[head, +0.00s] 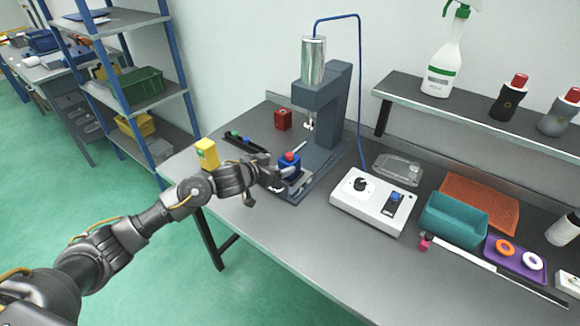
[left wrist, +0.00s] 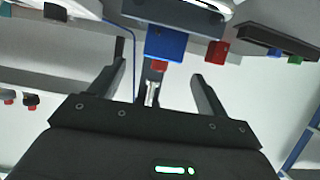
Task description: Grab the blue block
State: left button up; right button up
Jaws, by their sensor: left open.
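The blue block (head: 289,168) sits on the grey base of the bench press, with a red piece (head: 291,156) on top of it. In the left wrist view the blue block (left wrist: 166,43) shows upside down, just past the open fingers. My left gripper (head: 275,180) is close to the block's left side in the head view. Its fingers are spread and nothing is held between them. Whether a finger touches the block cannot be told. My right gripper is not in view.
The press (head: 322,90) stands behind the block. A red block (head: 283,119), a black tray (head: 243,143) and a yellow block (head: 207,153) are nearby. A white control box (head: 373,203) is to the right. The bench's front middle is clear.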

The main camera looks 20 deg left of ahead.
aim_at(287, 160)
pick_arm(q)
jog(key=x, duration=0.2)
jog(key=shift+w+f, duration=0.15)
jog(key=shift+w, duration=0.25)
jog(key=p+x, duration=0.1)
jog(key=x, duration=0.3)
jog(key=shift+w+d+f+p, duration=0.1)
jog(key=shift+w+p, duration=0.05)
jog(key=shift+p, duration=0.25)
jog(key=shift+w+f, duration=0.1)
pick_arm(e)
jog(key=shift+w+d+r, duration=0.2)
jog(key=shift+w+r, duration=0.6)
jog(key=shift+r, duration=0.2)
pick_arm(q)
jog(key=shift+c, duration=0.2)
